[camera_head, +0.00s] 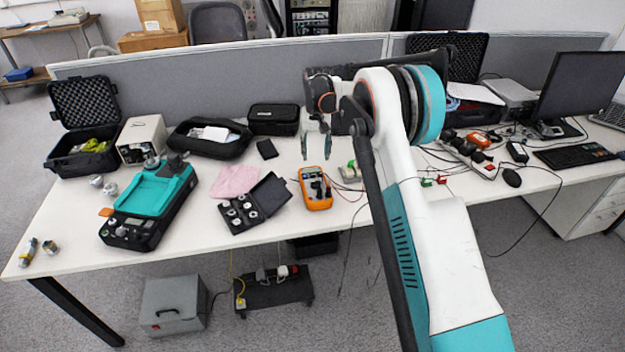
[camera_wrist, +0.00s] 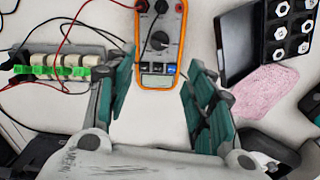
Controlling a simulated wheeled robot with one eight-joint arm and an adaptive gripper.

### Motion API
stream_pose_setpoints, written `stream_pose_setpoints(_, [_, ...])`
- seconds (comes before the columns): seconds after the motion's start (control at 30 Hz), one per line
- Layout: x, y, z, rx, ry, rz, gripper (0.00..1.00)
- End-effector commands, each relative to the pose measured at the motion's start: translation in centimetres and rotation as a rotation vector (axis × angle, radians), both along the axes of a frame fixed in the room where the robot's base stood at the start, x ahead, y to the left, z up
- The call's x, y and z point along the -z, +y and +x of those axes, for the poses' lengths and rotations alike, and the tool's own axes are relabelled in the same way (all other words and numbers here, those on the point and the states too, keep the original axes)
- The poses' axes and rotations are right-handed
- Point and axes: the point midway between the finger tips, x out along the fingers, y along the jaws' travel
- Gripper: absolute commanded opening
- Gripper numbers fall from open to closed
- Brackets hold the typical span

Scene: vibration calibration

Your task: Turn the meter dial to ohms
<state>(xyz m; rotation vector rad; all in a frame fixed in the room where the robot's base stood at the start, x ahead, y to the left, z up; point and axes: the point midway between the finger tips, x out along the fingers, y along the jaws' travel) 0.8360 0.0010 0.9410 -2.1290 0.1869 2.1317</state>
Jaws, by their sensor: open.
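The meter is an orange handheld multimeter (camera_head: 315,188) lying face up on the white table, near the front edge at the middle. Black and red leads run to the meter. My gripper (camera_head: 316,148) is above the table, behind the meter in the head view. Its teal fingers (camera_wrist: 155,95) are spread apart with nothing between them, apart from the meter.
A terminal block with green connectors (camera_wrist: 50,68) and loose leads lies beside the meter. An open black case of metal fittings (camera_head: 250,205) and a pink cloth (camera_head: 236,180) lie on its other side. A teal and black machine (camera_head: 150,205) stands farther left. Bare table surrounds the meter's display end.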

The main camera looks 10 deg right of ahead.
Motion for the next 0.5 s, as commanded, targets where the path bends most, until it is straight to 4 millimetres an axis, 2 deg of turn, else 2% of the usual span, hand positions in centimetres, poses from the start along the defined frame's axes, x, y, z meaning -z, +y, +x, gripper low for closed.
stream_pose_setpoints(0.17, [2.7, 0.0, 0.0, 0.000, 0.000, 0.000, 0.49])
stream_pose_setpoints(0.5, [9.3, 0.0, 0.0, 0.000, -0.001, 0.000, 0.49])
